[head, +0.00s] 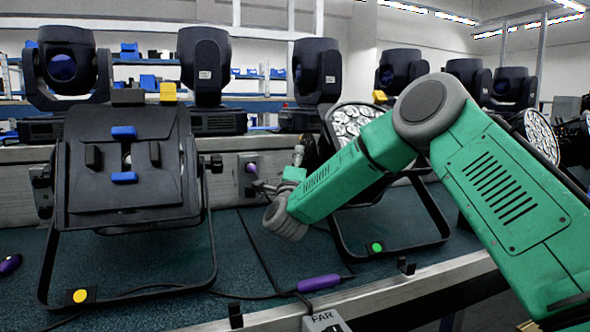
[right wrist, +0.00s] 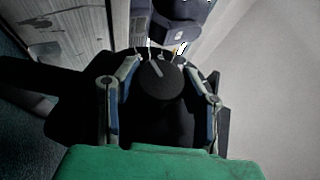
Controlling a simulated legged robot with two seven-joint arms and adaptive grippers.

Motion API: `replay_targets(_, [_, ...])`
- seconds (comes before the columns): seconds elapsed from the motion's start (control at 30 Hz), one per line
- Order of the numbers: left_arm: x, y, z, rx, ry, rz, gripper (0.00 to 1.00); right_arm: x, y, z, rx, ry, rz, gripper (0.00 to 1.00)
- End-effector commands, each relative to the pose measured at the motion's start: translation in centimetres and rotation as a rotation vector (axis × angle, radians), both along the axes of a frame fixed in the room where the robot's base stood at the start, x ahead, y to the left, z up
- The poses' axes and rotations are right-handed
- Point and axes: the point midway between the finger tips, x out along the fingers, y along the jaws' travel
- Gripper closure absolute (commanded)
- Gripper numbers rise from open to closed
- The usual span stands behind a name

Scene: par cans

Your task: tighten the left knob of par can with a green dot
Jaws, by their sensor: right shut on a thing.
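The par can (head: 352,122) with the green dot (head: 376,247) on its stand foot is right of centre in the head view, partly hidden behind my green right arm. My right gripper (right wrist: 172,68) reaches its left side; its fingers are mostly hidden by the arm in the head view. In the right wrist view a round black knob (right wrist: 158,80) with a pale grey pointer line sits between the two fingers. The gripper is shut on this knob. My left gripper is in neither view.
Another par can (head: 125,170) with a yellow dot (head: 80,296) stands at the left. Several moving-head lights (head: 204,65) line the back. A purple-handled tool (head: 318,283) lies near the bench's front edge. A wall socket (head: 250,178) with a purple plug is behind.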

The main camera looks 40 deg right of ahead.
Motion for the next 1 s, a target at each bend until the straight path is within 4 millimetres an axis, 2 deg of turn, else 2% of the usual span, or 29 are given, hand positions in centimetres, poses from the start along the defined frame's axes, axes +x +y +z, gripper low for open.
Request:
replay_targets(0.03, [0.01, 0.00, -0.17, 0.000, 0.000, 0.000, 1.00, -0.25, -0.63, -0.51, 0.004, 0.001, -0.015, 0.92])
replay_targets(0.4, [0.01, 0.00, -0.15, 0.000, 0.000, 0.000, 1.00, -0.26, -0.64, -0.43, 0.003, -0.001, -0.015, 0.92])
replay_targets(0.43, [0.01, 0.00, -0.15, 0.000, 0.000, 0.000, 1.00, -0.26, -0.64, -0.43, 0.002, -0.001, -0.016, 0.60])
replay_targets(0.5, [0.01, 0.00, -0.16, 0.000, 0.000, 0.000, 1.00, -0.23, -0.59, -0.41, 0.001, -0.002, -0.014, 0.40])
replay_targets(1.0, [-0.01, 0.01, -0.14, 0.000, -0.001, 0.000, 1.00, -0.06, 0.11, -0.03, -0.003, -0.004, -0.004, 0.40])
